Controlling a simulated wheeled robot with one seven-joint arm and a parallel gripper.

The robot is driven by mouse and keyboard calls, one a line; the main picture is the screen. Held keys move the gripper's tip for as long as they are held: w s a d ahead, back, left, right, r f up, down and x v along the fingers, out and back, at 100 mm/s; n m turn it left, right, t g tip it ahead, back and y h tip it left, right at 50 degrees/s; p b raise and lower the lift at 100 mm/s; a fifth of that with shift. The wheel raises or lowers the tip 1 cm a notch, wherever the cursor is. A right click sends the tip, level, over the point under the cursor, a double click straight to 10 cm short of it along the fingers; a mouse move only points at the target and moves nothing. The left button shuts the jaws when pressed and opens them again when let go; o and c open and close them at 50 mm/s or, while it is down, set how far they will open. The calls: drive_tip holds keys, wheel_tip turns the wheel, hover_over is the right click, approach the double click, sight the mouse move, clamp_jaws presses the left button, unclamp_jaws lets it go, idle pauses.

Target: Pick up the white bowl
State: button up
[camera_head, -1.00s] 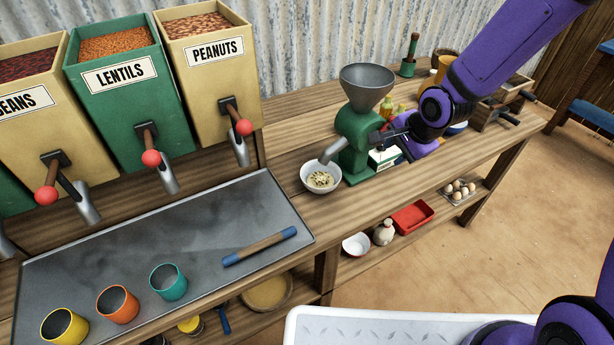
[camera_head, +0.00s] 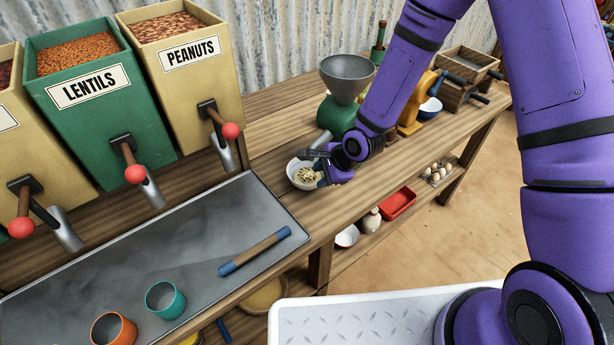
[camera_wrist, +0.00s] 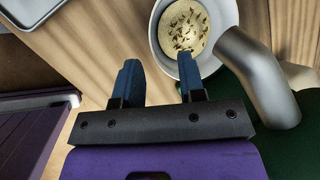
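The white bowl (camera_head: 291,172) stands on the wooden counter under the grinder's spout and holds pale, speckled contents. In the wrist view the bowl (camera_wrist: 229,12) is at the top, partly covered by the metal spout (camera_wrist: 258,75). My gripper (camera_head: 316,168) is at the bowl's right side in the head view. In the wrist view my gripper (camera_wrist: 158,62) has its two blue fingers apart with nothing held. The right finger overlaps the bowl's near part and the left finger is outside the rim. I cannot tell whether they touch it.
The green grinder (camera_head: 334,115) with its grey hopper (camera_head: 347,75) stands close behind my gripper. A metal tray (camera_head: 170,255) lies left, with cups and a blue-ended rod (camera_head: 254,251). Another white bowl (camera_head: 346,237) and a red tray (camera_head: 398,204) are on the lower shelf.

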drive_tip(key=shift+d+x, duration=0.2)
drive_tip(key=shift+x, duration=2.6)
drive_tip(key=shift+s+f, duration=0.1)
drive_tip(key=shift+f, duration=0.05)
clamp_jaws()
